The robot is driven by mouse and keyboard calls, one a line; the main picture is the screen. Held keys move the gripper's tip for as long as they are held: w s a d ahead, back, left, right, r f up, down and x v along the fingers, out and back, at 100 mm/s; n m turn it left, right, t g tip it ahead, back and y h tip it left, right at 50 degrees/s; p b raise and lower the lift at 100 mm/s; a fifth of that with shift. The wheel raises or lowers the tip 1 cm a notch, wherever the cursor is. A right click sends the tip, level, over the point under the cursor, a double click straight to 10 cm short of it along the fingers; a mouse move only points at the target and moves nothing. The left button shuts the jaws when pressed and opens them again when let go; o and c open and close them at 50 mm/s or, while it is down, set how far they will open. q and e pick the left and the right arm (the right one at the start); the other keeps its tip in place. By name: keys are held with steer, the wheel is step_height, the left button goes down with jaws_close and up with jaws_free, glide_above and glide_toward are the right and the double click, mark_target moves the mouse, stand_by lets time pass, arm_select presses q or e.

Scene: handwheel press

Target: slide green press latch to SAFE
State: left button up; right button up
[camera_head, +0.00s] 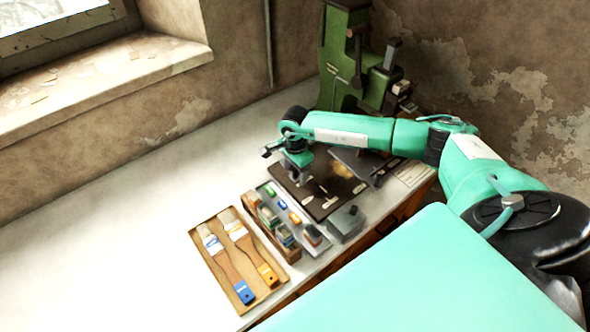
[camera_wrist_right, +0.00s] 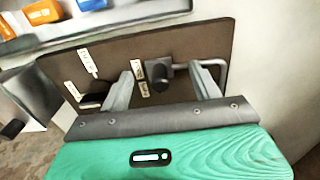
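A green press (camera_head: 338,62) stands at the back of the bench against the wall. A dark brown board (camera_head: 318,207) lies in front of it, with small pale labels too small to read. In the right wrist view the board (camera_wrist_right: 190,47) carries a dark block-shaped knob (camera_wrist_right: 158,76) and a bent metal rod (camera_wrist_right: 222,75). My right gripper (camera_head: 298,175) is over the board's left part. In the wrist view its fingers (camera_wrist_right: 166,86) are spread apart, one on each side of the knob; contact cannot be told. No green latch is clearly identifiable. My left gripper is not in view.
A grey tray with small coloured items (camera_head: 283,205) and a wooden box (camera_head: 262,226) lie left of the board. A tray with two brushes (camera_head: 205,262) is nearer the front left. A grey metal box (camera_head: 346,222) sits at the front edge. The bench's left is clear.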

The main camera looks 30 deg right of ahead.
steer(key=c, duration=1.2)
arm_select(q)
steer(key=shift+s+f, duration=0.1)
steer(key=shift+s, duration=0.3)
arm_select(e)
steer(key=shift+c, duration=0.2)
steer(key=shift+d, duration=0.15)
steer(key=shift+d+b, duration=0.3)
steer(key=shift+w+d+b, duration=0.1)
steer(key=shift+d+b, duration=0.4)
steer(key=shift+d, duration=0.55)
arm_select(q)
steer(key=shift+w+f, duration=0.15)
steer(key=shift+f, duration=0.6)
